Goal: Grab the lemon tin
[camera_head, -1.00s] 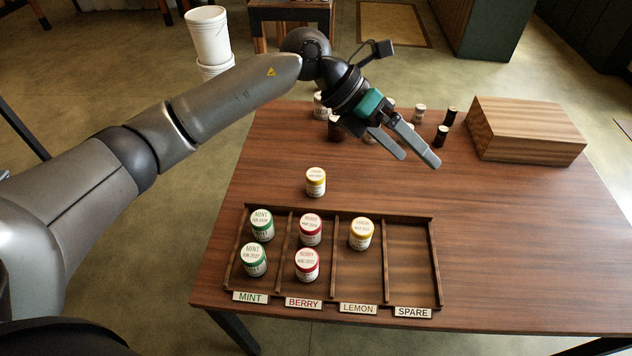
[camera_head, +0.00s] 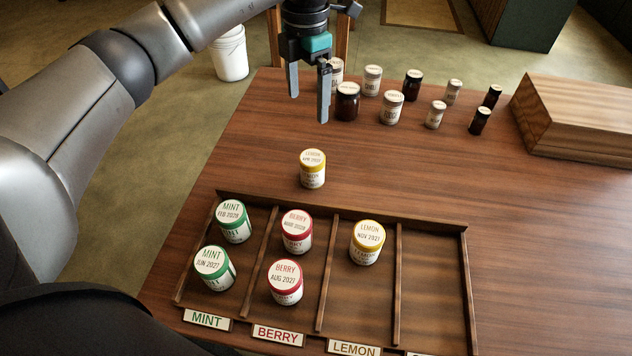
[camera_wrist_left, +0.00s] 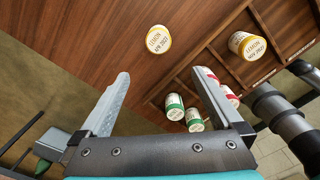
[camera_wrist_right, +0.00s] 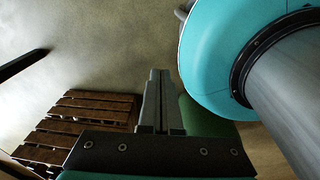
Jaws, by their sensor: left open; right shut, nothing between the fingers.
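A lemon tin (camera_head: 312,169) with a yellow-rimmed lid stands upright on the table, just behind the divided tray (camera_head: 396,280). It also shows in the left wrist view (camera_wrist_left: 158,39), beyond my fingers. A second lemon tin (camera_head: 367,242) stands in the tray's lemon compartment and shows in the left wrist view (camera_wrist_left: 248,45). My left gripper (camera_head: 308,108) is open and empty, pointing down above the table, behind the loose lemon tin and apart from it. My right gripper (camera_wrist_right: 158,75) is shut and empty in its own wrist view, away from the table.
Green-lidded mint tins (camera_head: 215,268) and red-lidded berry tins (camera_head: 297,232) stand in their compartments. Several jars and small bottles (camera_head: 391,107) stand at the back of the table. A wooden box (camera_head: 580,118) is at the right. The table right of the lemon tin is clear.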

